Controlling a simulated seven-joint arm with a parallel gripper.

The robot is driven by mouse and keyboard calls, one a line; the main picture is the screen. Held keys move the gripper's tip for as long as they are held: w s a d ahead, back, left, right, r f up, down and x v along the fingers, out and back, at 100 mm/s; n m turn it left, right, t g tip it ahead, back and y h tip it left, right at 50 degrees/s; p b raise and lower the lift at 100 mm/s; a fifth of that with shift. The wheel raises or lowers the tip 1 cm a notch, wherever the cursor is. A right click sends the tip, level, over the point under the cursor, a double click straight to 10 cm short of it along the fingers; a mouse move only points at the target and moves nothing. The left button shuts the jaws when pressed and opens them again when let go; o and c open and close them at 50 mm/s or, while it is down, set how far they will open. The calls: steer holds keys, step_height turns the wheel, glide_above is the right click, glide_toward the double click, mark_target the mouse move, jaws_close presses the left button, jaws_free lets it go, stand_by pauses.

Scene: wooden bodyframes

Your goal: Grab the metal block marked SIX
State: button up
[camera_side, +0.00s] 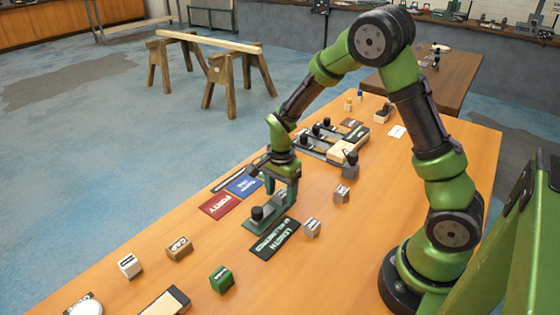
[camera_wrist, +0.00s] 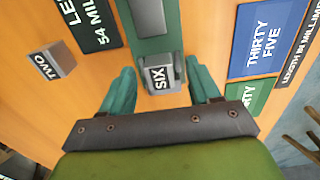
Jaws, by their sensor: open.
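The metal block marked SIX (camera_wrist: 159,78) is grey with a dark top label. In the wrist view it sits at the end of a green fixture (camera_wrist: 152,48), between my two fingers. My gripper (camera_wrist: 160,70) is open, with a finger on each side of the block and a visible gap to each. In the side view my gripper (camera_side: 281,192) points down over the green fixture (camera_side: 270,213). There the fingers largely hide the SIX block, and I cannot tell their exact height against it.
A grey block marked TWO (camera_wrist: 52,64) stands to the left in the wrist view. Flat plates lie nearby: a black length plate (camera_side: 274,239), a red FORTY plate (camera_side: 220,205) and a blue THIRTY FIVE plate (camera_wrist: 268,38). A black knob (camera_side: 257,213) rises from the fixture.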

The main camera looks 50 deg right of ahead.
steer(key=shift+c, duration=0.2)
jaws_close()
steer(key=shift+r, duration=0.1)
